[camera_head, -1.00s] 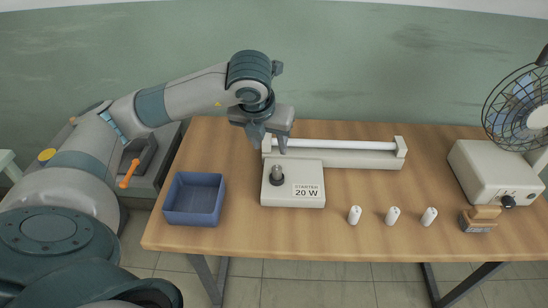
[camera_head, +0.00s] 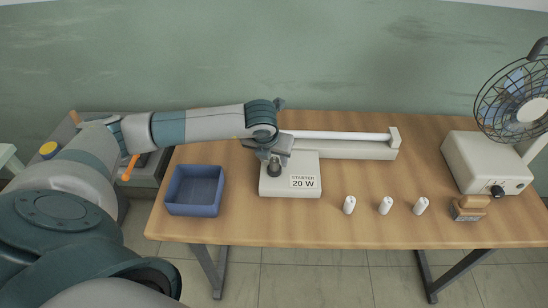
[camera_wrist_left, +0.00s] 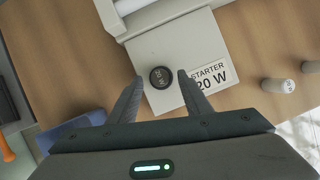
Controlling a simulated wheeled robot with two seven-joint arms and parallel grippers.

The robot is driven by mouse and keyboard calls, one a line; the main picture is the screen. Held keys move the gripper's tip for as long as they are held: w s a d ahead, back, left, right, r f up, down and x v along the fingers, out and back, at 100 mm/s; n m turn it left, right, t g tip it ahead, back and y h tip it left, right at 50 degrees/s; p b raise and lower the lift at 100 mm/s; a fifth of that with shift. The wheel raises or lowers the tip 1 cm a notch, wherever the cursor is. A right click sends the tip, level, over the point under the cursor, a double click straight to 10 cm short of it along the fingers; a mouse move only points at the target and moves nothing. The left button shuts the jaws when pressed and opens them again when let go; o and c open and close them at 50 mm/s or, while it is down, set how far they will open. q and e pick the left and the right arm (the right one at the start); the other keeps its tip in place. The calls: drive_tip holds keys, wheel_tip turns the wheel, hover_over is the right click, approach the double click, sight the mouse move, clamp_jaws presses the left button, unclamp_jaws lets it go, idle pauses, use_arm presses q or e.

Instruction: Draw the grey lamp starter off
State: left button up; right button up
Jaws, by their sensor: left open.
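The grey lamp starter (camera_head: 274,170) stands upright in a dark round socket on a white box (camera_head: 290,188) labelled "STARTER 20 W". From above, in the left wrist view, the starter (camera_wrist_left: 160,77) shows as a dark round end with small markings. My left gripper (camera_head: 273,157) is open and points down over the starter, partly hiding it in the head view. In the left wrist view the starter lies between the two fingertips (camera_wrist_left: 160,79), with a gap visible on each side. I cannot tell how far down the fingers reach. My right gripper is not in view.
A lamp tube fixture (camera_head: 345,150) lies behind the box. A blue open bin (camera_head: 194,190) stands to the left. Several white cylinders, one here (camera_head: 349,205), a stamp (camera_head: 469,208) and a fan (camera_head: 512,105) are to the right.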

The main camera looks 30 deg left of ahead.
use_arm(q)
drive_tip(key=shift+x, duration=1.25)
drive_tip(key=c, duration=1.1)
drive_tip(key=shift+c, duration=0.2)
drive_tip(key=shift+r, duration=0.2)
drive_tip(key=shift+r+p, duration=1)
drive_tip(key=shift+r, duration=1.1)
